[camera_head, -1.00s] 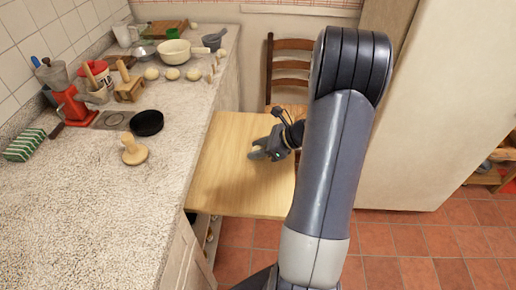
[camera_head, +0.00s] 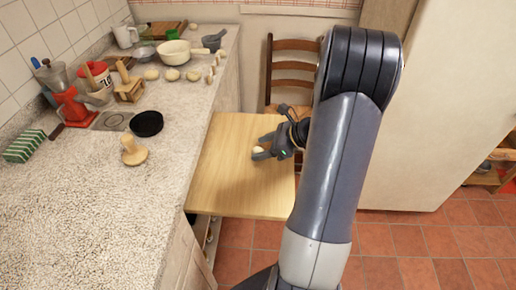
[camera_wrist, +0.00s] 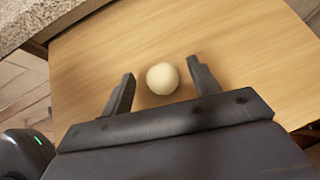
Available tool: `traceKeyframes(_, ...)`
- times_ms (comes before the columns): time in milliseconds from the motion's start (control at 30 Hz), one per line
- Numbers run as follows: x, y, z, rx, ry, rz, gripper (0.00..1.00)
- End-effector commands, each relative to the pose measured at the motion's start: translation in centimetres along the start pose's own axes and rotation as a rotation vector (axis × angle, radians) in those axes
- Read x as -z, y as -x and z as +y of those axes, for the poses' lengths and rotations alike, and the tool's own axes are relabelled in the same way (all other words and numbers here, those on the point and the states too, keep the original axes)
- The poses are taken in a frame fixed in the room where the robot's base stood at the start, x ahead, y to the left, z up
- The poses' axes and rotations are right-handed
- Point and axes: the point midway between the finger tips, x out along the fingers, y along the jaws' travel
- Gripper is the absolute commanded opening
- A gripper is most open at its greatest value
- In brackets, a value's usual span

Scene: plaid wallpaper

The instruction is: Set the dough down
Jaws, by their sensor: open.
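A pale, round ball of dough (camera_wrist: 163,78) rests on the wooden table board (camera_wrist: 100,60) in the wrist view. It also shows as a small pale spot in the head view (camera_head: 258,149), partly hidden by a finger. My gripper (camera_wrist: 160,82) is open, with one finger on each side of the dough. Gaps show between the dough and both fingers in the wrist view. In the head view my gripper (camera_head: 262,147) is low over the middle of the board.
A wooden chair (camera_head: 290,75) stands behind the board. The board's front part is clear.

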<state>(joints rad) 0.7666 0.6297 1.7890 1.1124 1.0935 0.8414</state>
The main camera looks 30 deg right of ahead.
Motion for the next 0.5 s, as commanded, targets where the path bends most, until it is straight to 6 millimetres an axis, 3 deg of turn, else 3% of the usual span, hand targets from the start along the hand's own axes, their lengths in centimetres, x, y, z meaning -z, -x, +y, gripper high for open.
traceKeyframes(300, 0.0, 7.0, -0.1, 0.005, 0.0, 0.002, 0.58)
traceKeyframes(500, 0.0, 9.3, -0.1, 0.003, -0.001, 0.001, 0.58)
